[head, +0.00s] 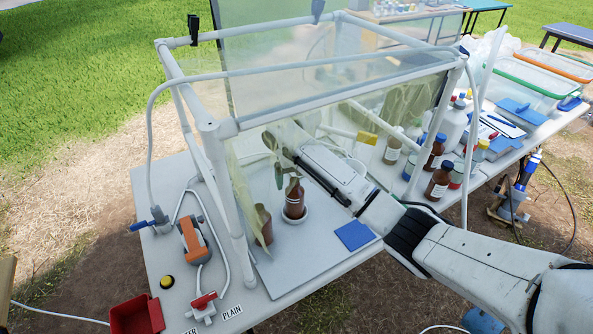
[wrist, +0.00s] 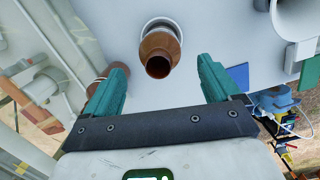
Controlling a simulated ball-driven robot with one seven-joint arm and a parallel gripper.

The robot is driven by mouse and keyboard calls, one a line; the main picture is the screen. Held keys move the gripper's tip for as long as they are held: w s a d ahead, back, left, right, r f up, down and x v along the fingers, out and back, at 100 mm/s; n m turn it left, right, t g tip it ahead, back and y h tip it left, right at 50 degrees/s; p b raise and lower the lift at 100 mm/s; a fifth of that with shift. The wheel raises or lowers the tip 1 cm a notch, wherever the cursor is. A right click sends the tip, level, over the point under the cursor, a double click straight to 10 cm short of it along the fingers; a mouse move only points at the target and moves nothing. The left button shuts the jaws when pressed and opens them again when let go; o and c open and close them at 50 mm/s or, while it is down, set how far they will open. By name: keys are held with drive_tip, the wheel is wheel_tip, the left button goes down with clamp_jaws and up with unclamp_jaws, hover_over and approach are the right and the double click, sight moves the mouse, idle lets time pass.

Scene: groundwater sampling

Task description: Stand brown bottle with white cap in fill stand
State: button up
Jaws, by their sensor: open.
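A brown bottle (head: 294,197) stands upright in a white round holder (head: 294,216), apparently the fill stand, inside the clear-walled frame. In the wrist view this bottle (wrist: 160,50) shows a dark open mouth with no cap on it, and the holder's white rim (wrist: 162,22) shows behind it. I see no loose white cap. My gripper (wrist: 162,70) is open, with its green fingers on either side of the bottle's mouth and apart from it. In the head view my gripper (head: 286,178) is just above the bottle, partly hidden by my arm.
A second brown vessel (head: 263,224) is left of the holder, behind a hanging sleeve. A blue pad (head: 355,235) lies at right. Frame posts (head: 222,165) surround the workspace. More brown bottles (head: 438,182) stand outside at right. A pump (head: 193,240) and red bin (head: 137,316) are at left.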

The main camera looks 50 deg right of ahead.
drive_tip(key=shift+s+a+r, duration=0.1)
drive_tip(key=shift+s+r, duration=0.1)
drive_tip(key=shift+r, duration=1.65)
drive_tip(key=a+f+m, duration=0.1)
drive_tip(key=a+m, duration=0.1)
drive_tip(key=a, duration=0.2)
drive_tip(key=s+a+f+m+y, duration=0.1)
drive_tip(key=a+f+m, duration=0.1)
drive_tip(key=a, duration=0.2)
drive_tip(key=s+a+f+m, duration=0.1)
drive_tip(key=a+m, duration=0.1)
drive_tip(key=a, duration=0.2)
drive_tip(key=shift+a+f+t+y, duration=0.35)
drive_tip(key=shift+a+t+y, duration=0.05)
drive_tip(key=s+a+f+m, duration=0.4)
drive_tip(key=s+a+m, duration=0.1)
drive_tip(key=s+m, duration=0.35)
drive_tip(key=s+a+f+m, duration=0.4)
drive_tip(key=s+m, duration=0.3)
drive_tip(key=s, duration=0.3)
drive_tip(key=s+d+m+g+h, duration=0.1)
drive_tip(key=s+d+m, duration=0.4)
drive_tip(key=s+m, duration=0.4)
drive_tip(key=s, duration=0.4)
drive_tip(key=shift+h, duration=0.3)
